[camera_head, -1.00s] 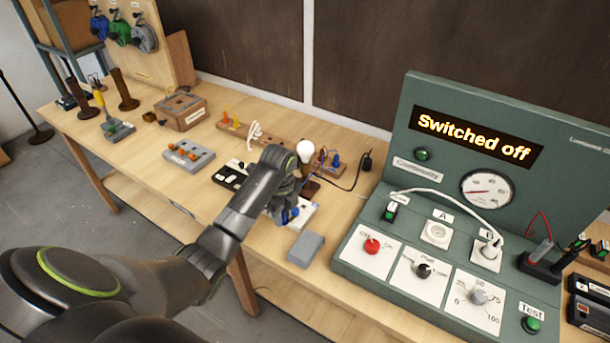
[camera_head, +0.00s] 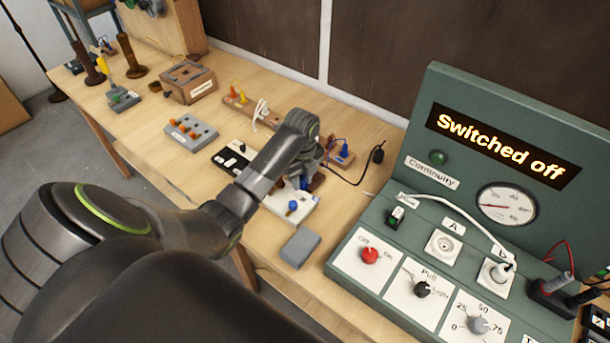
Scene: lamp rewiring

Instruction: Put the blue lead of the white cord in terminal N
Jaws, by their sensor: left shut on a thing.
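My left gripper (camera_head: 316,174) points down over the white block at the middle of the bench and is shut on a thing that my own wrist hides. The white block (camera_head: 301,214) carries a blue knob (camera_head: 293,205) on its near left part. My wrist covers its far part. I cannot make out a letter N or the blue lead. A white cord (camera_head: 455,203) arches over the green panel to a white plug (camera_head: 500,272) in socket B. Another white cord (camera_head: 262,112) lies bunched by the peg rack. My right gripper is out of view.
The green test panel (camera_head: 380,215) stands at the right, its display reading "Switched off". A grey box (camera_head: 300,247) sits at the bench's front edge. A black switch block (camera_head: 232,158), a grey block with orange knobs (camera_head: 190,133) and a wooden box (camera_head: 188,83) stand to the left.

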